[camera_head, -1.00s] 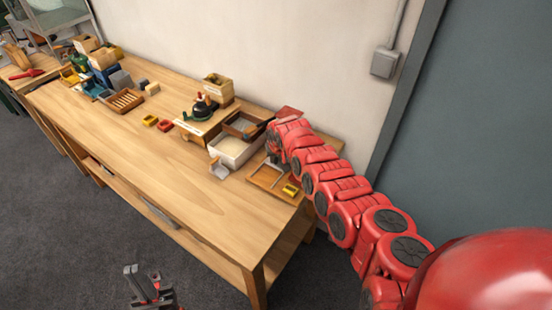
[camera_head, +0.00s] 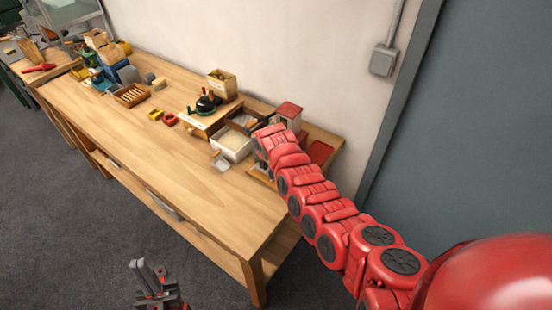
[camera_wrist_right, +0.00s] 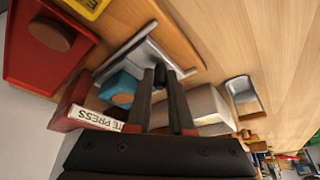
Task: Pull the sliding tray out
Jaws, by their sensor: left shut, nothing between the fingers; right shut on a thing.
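A white and red box lettered "TE PRESS" (camera_wrist_right: 95,118) shows in the right wrist view; its red top (camera_head: 289,109) shows at the table's far right in the head view. Beside it, a flat grey piece with a raised rim, seemingly the sliding tray (camera_wrist_right: 128,47), lies over the wood, with a blue block (camera_wrist_right: 121,86) near it. My right gripper (camera_wrist_right: 161,73) is shut at the tray's edge; the fingers hide the exact contact. In the head view my right arm covers this spot. My left gripper (camera_head: 138,265) is shut and empty, over the floor before the table.
A red tray (camera_wrist_right: 28,58) with a round brown spot lies beside the press. A white bin (camera_head: 232,145), a small scoop (camera_head: 221,163) and a wooden stand (camera_head: 207,122) are to the left. The table's (camera_head: 170,165) front half is clear.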

